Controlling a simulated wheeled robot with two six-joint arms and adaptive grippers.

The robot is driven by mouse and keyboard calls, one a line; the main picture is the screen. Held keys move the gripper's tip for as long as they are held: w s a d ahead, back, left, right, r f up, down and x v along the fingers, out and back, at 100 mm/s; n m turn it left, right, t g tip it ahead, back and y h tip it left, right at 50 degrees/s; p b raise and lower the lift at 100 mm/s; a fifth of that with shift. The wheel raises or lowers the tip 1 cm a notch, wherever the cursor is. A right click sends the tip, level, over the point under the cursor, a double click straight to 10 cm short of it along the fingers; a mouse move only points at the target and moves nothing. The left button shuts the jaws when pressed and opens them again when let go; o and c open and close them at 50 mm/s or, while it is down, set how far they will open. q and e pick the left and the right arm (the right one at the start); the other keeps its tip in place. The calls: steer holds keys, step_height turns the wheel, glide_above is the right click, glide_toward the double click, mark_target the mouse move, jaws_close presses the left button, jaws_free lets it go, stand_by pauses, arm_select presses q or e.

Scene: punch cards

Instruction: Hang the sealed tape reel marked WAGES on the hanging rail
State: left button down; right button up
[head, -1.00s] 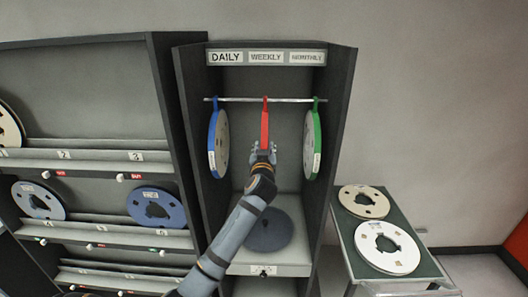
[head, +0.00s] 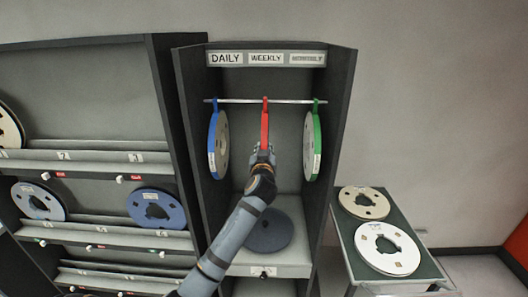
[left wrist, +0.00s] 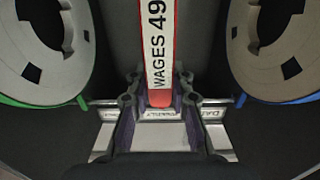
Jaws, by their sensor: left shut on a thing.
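The WAGES reel shows in the left wrist view as a white label band (left wrist: 158,40) with red edges, reading "WAGES 49". In the head view it is edge-on as a red strip (head: 265,125) at the middle of the hanging rail (head: 240,100), under the WEEKLY sign. Its red top reaches the rail; whether it is hooked over it I cannot tell. My left gripper (head: 261,153) is shut on the reel's edge from the front; its fingers (left wrist: 160,100) flank the red end in the wrist view. My right gripper is not in view.
A blue-edged reel (head: 218,145) hangs left of it and a green-edged reel (head: 312,147) hangs right, with gaps between. A dark round disc (head: 268,232) lies on the cabinet floor. Shelves with reels stand left; a side table (head: 345,235) with two reels stands right.

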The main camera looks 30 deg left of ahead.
mark_target(265, 139)
arm_select(q)
steer(key=shift+r+p, duration=0.6)
steer(key=shift+r, duration=0.6)
